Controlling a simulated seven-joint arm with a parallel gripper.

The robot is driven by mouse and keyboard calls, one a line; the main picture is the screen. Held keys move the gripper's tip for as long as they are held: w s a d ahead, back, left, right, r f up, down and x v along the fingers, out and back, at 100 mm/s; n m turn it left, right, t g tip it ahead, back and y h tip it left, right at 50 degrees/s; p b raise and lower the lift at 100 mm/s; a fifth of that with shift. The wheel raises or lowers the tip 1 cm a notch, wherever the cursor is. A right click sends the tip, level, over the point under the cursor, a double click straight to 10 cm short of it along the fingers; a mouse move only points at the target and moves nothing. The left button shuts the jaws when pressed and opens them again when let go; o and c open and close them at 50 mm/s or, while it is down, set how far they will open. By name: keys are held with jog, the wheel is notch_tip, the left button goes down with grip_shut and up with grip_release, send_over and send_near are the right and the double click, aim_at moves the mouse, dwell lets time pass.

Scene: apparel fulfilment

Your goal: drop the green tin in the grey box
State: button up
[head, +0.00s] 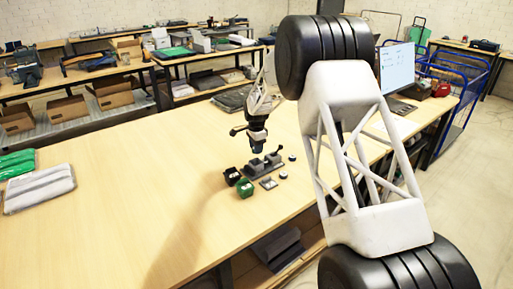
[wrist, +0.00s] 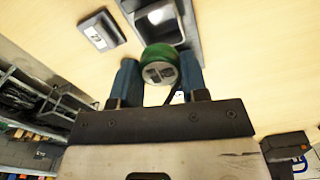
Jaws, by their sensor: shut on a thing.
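The green tin (wrist: 158,66) is a short round tin with a grey and dark end, held between the blue fingers of my gripper (wrist: 155,80) in the wrist view. In the head view, my gripper (head: 257,148) is just above a grey fixture on the table, and I cannot make out the tin there. A grey box (wrist: 192,32) with a recessed opening is just beyond the tin in the wrist view; a pale oval shows inside it. The tin overlaps its near edge in the picture; I cannot tell whether they touch.
A small grey labelled block (wrist: 100,31) lies beside the box. The table's left part is clear up to bagged garments (head: 40,187).

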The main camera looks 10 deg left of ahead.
jog(key=shift+f, duration=2.15)
jog(key=o, duration=1)
jog(key=shift+r, duration=0.1)
jog(key=shift+r, duration=3.8)
